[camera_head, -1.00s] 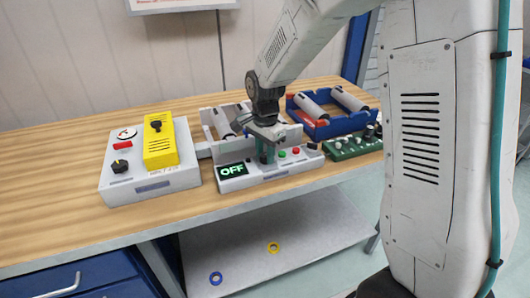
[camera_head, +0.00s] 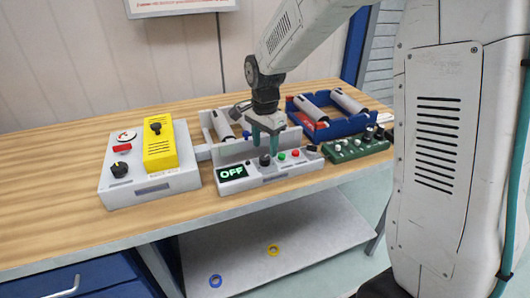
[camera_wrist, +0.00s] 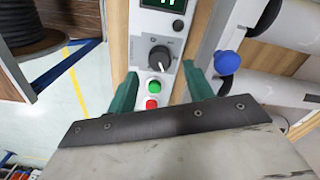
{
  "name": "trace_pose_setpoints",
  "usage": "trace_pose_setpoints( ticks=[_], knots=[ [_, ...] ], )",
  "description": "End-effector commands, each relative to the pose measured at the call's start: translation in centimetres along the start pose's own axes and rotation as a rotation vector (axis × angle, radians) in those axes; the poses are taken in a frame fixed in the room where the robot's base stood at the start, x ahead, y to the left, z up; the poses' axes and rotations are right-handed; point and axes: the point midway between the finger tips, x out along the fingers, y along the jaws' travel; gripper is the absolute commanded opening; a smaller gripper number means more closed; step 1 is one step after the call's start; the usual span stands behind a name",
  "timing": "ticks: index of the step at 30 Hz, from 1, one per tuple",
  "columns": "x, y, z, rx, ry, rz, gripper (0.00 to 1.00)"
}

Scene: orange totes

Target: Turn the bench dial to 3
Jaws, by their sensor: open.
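The bench dial (camera_head: 265,159) is a black knob on the front of a white control panel (camera_head: 240,184). In the wrist view the dial (camera_wrist: 160,59) shows a pale pointer line; its number marks are too small to read. The panel's display (camera_head: 232,173) reads OFF in green. A green button (camera_head: 281,156) and a red button (camera_head: 295,153) sit beside the dial. My gripper (camera_head: 265,139) is open and empty, just above the dial. In the wrist view its teal fingers (camera_wrist: 161,92) stand apart, with both buttons between them.
Left of the panel stands a white box (camera_head: 130,193) with a black knob (camera_head: 119,169) and a yellow unit (camera_head: 161,147). Right are a green panel (camera_head: 350,154) with knobs and a blue tray (camera_head: 331,128) holding rollers. Bare bench (camera_head: 55,190) lies at far left.

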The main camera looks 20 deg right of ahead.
Motion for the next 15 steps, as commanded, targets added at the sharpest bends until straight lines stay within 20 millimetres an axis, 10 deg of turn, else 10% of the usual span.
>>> trace_pose_setpoints(
  ticks=[15],
  knots=[
    [-3.7, 0.0, -0.1, 0.001, 0.0, 0.0, 0.52]
  ],
)
